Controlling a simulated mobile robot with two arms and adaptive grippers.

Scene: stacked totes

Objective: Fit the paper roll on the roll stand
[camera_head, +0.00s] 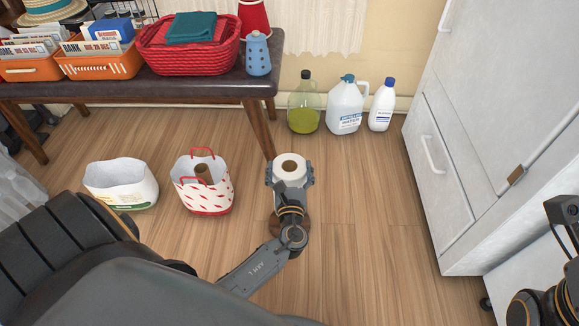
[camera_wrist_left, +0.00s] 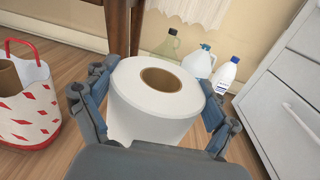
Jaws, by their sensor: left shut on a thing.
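The white paper roll (camera_head: 289,161) is upright, and its brown cardboard core opens upward. My left gripper (camera_head: 290,174) is shut on it, one finger on each side. The wrist view shows the roll (camera_wrist_left: 150,125) close up between the blue-grey fingers (camera_wrist_left: 152,100). A round brown wooden piece (camera_head: 275,224), which looks like the base of the roll stand, shows on the floor under my left wrist, mostly covered by it. I see no post, and the stand does not show in the wrist view. Part of my right arm shows at the right edge, without clear fingers.
A white bag with red handles (camera_head: 215,195) holds a brown tube; a white and green bag (camera_head: 115,192) stands left of it. A dark bench (camera_head: 190,91) and bottles (camera_head: 346,108) are behind. A white cabinet (camera_head: 440,190) stands right. Floor between is clear.

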